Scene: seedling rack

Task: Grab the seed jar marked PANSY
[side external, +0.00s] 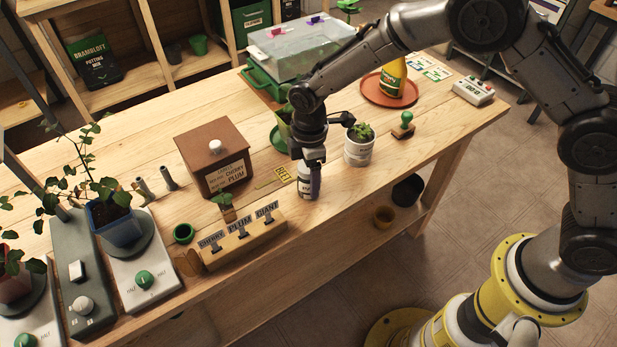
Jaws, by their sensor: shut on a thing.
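My gripper (313,168) points down near the front edge of the wooden table. It is shut on a small jar (304,186) with a pale label and a dark lower part. The jar is upright, at or just above the tabletop; I cannot tell if it touches. The writing on its label is too small to read, so I cannot confirm PANSY. My gripper hides the jar's top and part of its right side.
A white pot with a plant (358,150) stands close to the right. A wooden block (243,243) with CHERRY, PLUM and GIANT tags is front left. A brown box (211,158) stands behind. Table is clear to the right front.

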